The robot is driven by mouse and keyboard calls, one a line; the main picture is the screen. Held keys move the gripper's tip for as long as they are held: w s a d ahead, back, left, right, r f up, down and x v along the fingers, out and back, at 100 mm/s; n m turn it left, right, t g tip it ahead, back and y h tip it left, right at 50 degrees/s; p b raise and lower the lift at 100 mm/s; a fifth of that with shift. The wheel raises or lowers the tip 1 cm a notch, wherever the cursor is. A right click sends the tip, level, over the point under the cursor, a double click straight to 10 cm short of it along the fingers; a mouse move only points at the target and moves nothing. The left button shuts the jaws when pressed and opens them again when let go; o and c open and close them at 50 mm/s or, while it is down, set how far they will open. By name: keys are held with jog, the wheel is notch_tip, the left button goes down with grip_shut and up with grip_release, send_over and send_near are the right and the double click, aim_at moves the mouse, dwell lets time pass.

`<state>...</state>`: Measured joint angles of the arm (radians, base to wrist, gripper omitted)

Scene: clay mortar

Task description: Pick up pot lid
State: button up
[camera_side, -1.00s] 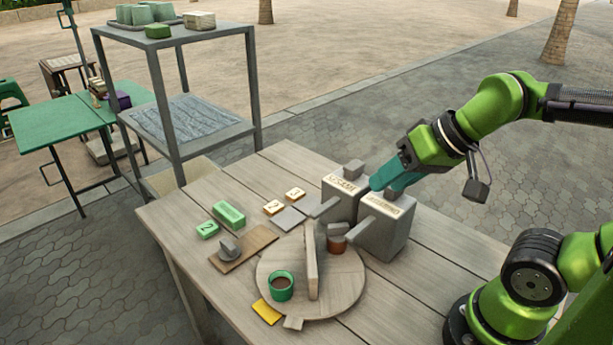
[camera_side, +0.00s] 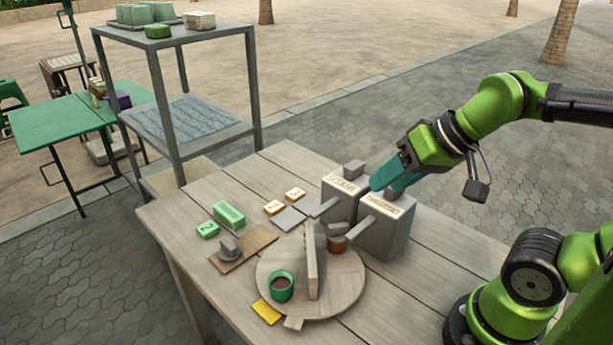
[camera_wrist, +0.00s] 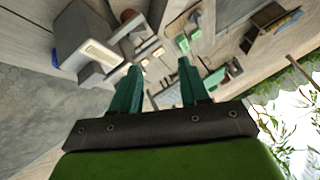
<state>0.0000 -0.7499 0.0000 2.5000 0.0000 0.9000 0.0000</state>
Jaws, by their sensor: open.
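Two grey box-like pots with pale lettered labels stand side by side on the wooden table: the left pot, labelled SESAME (camera_side: 342,206), and the right pot (camera_side: 385,236). The left pot's lid has a grey block knob (camera_side: 354,169). Whether the right pot's lid has a knob is hidden by my fingers. My gripper (camera_side: 376,188), with teal fingers, hangs just above the back of the right pot. In the wrist view my gripper (camera_wrist: 160,68) shows two spread fingers with nothing between them. A grey pot with a label (camera_wrist: 83,38) is at upper left there.
A round wooden board (camera_side: 340,293) in front holds a green cup (camera_side: 281,286), an upright wooden divider (camera_side: 311,265) and a brown cup (camera_side: 337,243). Green blocks (camera_side: 229,214) and small numbered tiles (camera_side: 295,195) lie left. A grey shelf (camera_side: 255,85) stands behind; the table's right side is clear.

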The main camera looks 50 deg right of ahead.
dwell(0.4)
jog(key=o, duration=0.7)
jog(key=n+g+h, duration=0.2)
jog(key=n+g, duration=0.2)
send_over(228, 244)
jog(key=s, duration=0.1)
jog(key=f, duration=1.8)
jog(key=shift+a, duration=0.3)
jog(key=shift+d+x, duration=0.2)
jog(key=shift+x, duration=1.1)
jog(key=shift+d+x, duration=0.15)
jog(key=shift+x, duration=1.1)
